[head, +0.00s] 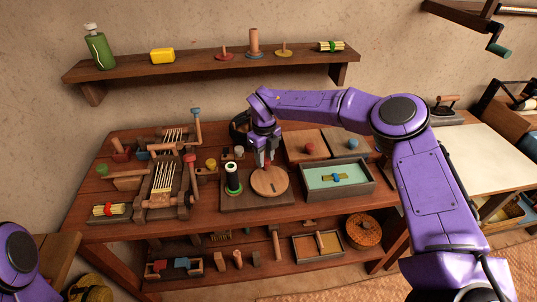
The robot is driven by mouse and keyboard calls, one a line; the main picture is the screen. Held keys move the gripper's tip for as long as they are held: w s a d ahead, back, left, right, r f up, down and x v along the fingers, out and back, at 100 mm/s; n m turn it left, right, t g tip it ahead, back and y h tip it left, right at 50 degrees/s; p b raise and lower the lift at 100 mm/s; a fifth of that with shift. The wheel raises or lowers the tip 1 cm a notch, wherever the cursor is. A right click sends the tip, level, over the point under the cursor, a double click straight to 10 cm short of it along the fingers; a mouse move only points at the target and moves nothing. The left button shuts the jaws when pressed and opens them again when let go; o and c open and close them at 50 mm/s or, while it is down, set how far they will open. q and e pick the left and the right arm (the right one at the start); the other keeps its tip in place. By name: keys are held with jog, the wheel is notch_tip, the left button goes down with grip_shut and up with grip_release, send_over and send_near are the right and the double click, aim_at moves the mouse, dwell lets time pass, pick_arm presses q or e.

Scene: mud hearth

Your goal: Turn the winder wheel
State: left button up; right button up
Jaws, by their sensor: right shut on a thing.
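The winder wheel (270,183) is a flat, round wooden disc lying on a dark wooden base board (240,203) near the middle of the bench. A spool (232,178) with a dark body and pale top stands upright on the same board, just left of the wheel. My right gripper (266,164) points down at the wheel's far edge. It is shut on a small reddish knob there, which its fingers mostly hide. My left gripper is out of the picture; only a purple part of that arm shows at the lower left.
A small loom (167,180) with upright hammer-like handles stands left of the board. A tray with a teal inside (362,178) stands close on the right, with two lidded boxes (309,149) behind it. A wall shelf (215,61) runs above the bench (210,222).

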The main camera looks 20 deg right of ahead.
aim_at(255, 181)
jog(key=n, duration=0.1)
jog(key=a+n, duration=0.1)
jog(key=n, duration=0.1)
jog(key=n+p, duration=0.1)
jog(key=shift+a+r+n, duration=0.15)
jog(key=shift+a+n, duration=0.15)
jog(key=shift+a, duration=0.1)
jog(key=n, duration=0.1)
jog(key=a+n+p, duration=0.1)
jog(key=n, duration=0.1)
jog(key=shift+s+a+n, duration=0.15)
jog(key=shift+s+n, duration=0.15)
jog(key=shift+s, duration=0.1)
jog(key=n, duration=0.1)
jog(key=s+a+n+p, duration=0.1)
jog(key=n, duration=0.1)
jog(key=shift+n+p, duration=0.3)
jog(key=shift+s+a+n+p, duration=0.2)
jog(key=shift+s+n+p, duration=0.2)
jog(key=shift+n, duration=0.65)
jog(key=shift+s+a+n+p, duration=0.15)
jog(key=shift+s+n+p, duration=0.2)
jog(key=shift+n, duration=0.7)
jog(key=o, duration=1)
jog(key=shift+o, duration=0.2)
